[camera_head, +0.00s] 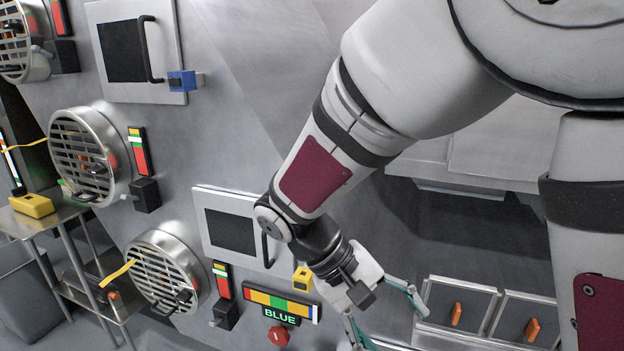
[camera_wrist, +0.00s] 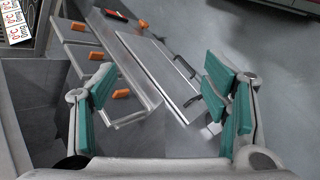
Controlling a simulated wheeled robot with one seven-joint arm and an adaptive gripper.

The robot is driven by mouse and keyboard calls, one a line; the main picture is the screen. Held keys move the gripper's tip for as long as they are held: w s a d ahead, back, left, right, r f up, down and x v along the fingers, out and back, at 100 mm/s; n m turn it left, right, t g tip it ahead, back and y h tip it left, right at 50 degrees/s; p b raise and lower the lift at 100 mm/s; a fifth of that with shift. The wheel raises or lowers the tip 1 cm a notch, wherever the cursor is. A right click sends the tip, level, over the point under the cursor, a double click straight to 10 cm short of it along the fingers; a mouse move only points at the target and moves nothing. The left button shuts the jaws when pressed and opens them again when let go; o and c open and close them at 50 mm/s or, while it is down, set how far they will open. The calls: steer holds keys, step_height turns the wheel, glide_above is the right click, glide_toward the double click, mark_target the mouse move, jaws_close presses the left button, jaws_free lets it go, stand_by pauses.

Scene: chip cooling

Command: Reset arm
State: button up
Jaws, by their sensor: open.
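My gripper (camera_head: 385,316) hangs at the lower middle of the head view, at the end of my bent arm, in front of the grey metal wall. In the wrist view my gripper (camera_wrist: 165,110) shows its two teal-padded fingers wide apart. It is open, with nothing between the fingers. Beyond the fingers are a flat grey panel with dark handles (camera_wrist: 160,75) and a grey unit with orange handles (camera_wrist: 85,48). My arm hides part of the wall.
Round grilled vents (camera_head: 88,155) and (camera_head: 165,270) jut from the wall at left. A hatch with a blue latch (camera_head: 182,82) is above; another with a yellow latch (camera_head: 303,280) is beside my wrist. Below it are a BLUE display (camera_head: 282,318) and red button (camera_head: 278,336). A metal cart (camera_head: 40,222) stands left.

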steer(key=s+d+r+m+y, duration=0.2)
steer(key=s+d+r+y, duration=0.4)
steer(key=s, duration=0.4)
steer(key=s+r+m+t+y, duration=0.2)
steer(key=s, duration=0.9)
step_height(320, 180, up, 35)
steer(key=d+t+p, duration=0.1)
steer(key=t+p, duration=0.3)
steer(key=p, duration=3)
steer(key=shift+d+n, duration=0.15)
steer(key=shift+n, duration=0.25)
steer(key=shift+w, duration=0.1)
